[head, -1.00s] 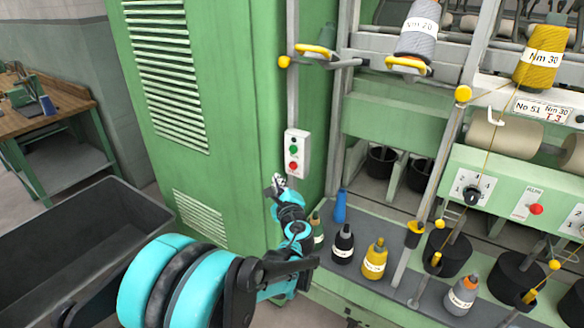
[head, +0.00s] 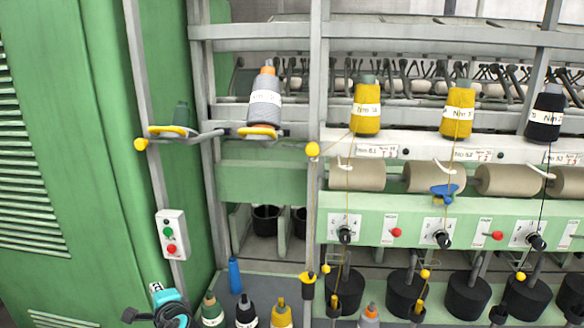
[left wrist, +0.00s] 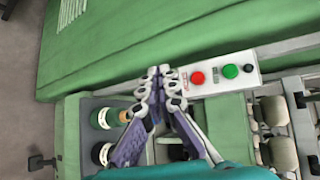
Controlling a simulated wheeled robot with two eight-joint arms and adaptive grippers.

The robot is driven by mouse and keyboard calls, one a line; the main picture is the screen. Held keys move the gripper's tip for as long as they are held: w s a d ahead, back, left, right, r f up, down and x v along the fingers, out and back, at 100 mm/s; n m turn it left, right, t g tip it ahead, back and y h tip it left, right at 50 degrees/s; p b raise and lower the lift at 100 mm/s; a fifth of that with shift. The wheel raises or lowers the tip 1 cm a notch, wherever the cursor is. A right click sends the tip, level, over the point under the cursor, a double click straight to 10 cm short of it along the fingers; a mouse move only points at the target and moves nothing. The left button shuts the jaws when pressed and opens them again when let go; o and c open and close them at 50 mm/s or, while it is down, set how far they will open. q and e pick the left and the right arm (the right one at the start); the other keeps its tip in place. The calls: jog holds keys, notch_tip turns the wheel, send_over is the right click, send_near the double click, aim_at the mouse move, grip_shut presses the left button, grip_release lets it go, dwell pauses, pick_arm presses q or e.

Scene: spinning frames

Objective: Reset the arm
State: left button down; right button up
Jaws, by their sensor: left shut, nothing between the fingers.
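My left gripper (head: 155,287) shows at the lower left of the head view, with part of my teal arm behind it. It sits below the white button box (head: 171,235), apart from it in that picture. In the left wrist view the grey-purple fingers of the left gripper (left wrist: 160,76) meet at their tips, shut and empty. Their tips appear beside the red-button end of the button box (left wrist: 213,76); I cannot tell the exact gap. The box carries a green and a red button. My right gripper is in neither view.
A green cabinet (head: 60,150) fills the left. The spinning frame with yarn bobbins (head: 367,108) spans the right. Several cones, one of them yellow (head: 281,314), and a blue cone (head: 234,276) stand on the grey shelf below. A metal post (head: 150,110) carries the button box.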

pick_arm(q)
jog(key=s+d+f+n+g+h, duration=0.2)
jog(key=s+d+f+n+h, duration=0.2)
jog(key=s+d, duration=0.5)
jog(key=s+d+f+n+g+h, duration=0.1)
jog(key=s+d+f+n+h, duration=0.3)
jog(key=s+d+n, duration=0.4)
jog(key=s+d+h, duration=0.1)
jog(key=s, duration=0.2)
jog(key=shift+s+d+f+g, duration=0.2)
jog(key=shift+s+f+g, duration=0.1)
jog(key=shift+g, duration=0.1)
